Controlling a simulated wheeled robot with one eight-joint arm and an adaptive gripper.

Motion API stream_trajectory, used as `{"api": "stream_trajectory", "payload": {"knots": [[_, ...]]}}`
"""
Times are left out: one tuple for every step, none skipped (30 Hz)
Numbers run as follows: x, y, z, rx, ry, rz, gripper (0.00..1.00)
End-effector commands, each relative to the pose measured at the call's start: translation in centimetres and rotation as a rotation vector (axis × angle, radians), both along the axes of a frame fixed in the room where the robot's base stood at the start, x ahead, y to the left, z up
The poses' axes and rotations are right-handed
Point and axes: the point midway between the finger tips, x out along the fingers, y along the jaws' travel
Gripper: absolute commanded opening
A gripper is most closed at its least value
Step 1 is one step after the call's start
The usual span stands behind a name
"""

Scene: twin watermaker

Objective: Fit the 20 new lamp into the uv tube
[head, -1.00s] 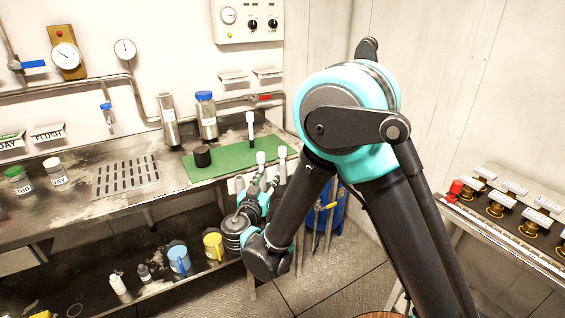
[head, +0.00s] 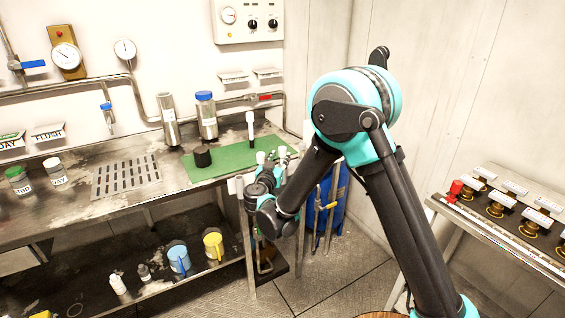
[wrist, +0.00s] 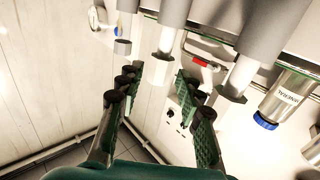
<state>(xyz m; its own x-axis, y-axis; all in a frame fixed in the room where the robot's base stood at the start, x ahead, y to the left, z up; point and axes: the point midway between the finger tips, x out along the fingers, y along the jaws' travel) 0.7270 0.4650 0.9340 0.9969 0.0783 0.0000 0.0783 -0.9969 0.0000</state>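My gripper (head: 270,170) is at the front right corner of the green mat, close to several white-topped upright pieces (head: 282,152). In the wrist view my gripper (wrist: 155,92) is open, its two fingers wide apart and nothing held. Three pale cylinders with grey sleeves show beyond it: one at left (wrist: 122,46), one in the middle (wrist: 164,45) and one at right (wrist: 240,76). The middle one lines up with the gap. I read no number on any, so I cannot tell which is the 20 new lamp. I cannot identify the uv tube for sure.
The green mat (head: 228,163) bears a black round piece (head: 202,157) and a white-topped upright (head: 250,122). Behind stand a blue-capped steel canister (head: 206,120) and a plain steel cylinder (head: 168,120). Blue tank (head: 325,205) beside the bench.

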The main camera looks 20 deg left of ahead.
Motion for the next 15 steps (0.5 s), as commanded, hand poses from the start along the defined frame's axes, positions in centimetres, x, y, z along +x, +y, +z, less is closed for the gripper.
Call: {"api": "stream_trajectory", "payload": {"knots": [[0.9,0.0,0.0,0.0,0.0,-0.002,0.36],[1.3,0.1,-0.1,0.0,0.0,-0.001,0.36],[1.9,0.1,-0.1,0.0,0.0,-0.002,0.36],[2.2,0.1,-0.1,0.0,0.0,-0.002,0.36],[2.4,0.2,-0.1,0.0,0.0,-0.001,0.36],[2.6,0.2,0.0,0.0,0.0,0.0,0.36],[2.7,0.2,0.0,0.0,0.0,0.001,0.36],[2.7,0.3,0.0,0.0,0.0,0.001,0.36],[2.7,0.3,0.0,0.0,0.0,0.001,0.36],[2.7,0.3,0.0,0.0,0.0,0.001,0.36],[2.7,0.3,0.0,0.0,0.0,0.001,0.36],[2.7,0.3,0.0,0.0,0.0,0.001,0.36],[2.7,0.3,0.0,0.0,0.0,0.001,0.34],[2.7,0.2,0.0,0.0,0.0,0.001,0.3],[2.7,0.2,0.0,0.0,0.0,0.001,0.25]]}}
